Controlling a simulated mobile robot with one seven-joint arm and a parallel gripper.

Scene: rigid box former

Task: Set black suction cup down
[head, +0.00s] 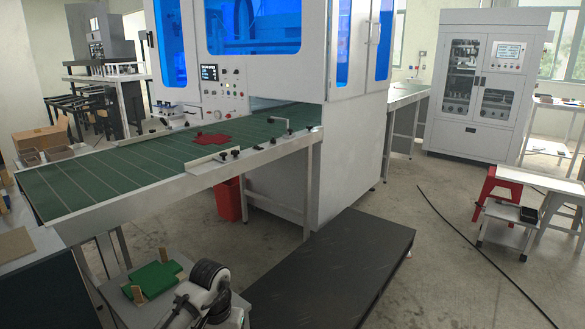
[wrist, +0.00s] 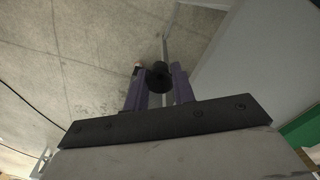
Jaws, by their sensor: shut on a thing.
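The black suction cup (wrist: 159,77) shows in the wrist view as a small dark round piece between the two purple fingers of my gripper (wrist: 157,84). My gripper is shut on it and holds it above the floor; no surface is seen touching it. In the head view my arm is at the bottom centre, and I cannot make out the fingers or the cup there.
A low table (head: 258,302) with a green box blank (head: 155,280) is beside my arm. A green conveyor (head: 110,165) runs into the white machine (head: 345,150). A black platform (head: 335,265) lies right of my arm. A red bin (head: 229,200) stands under the conveyor.

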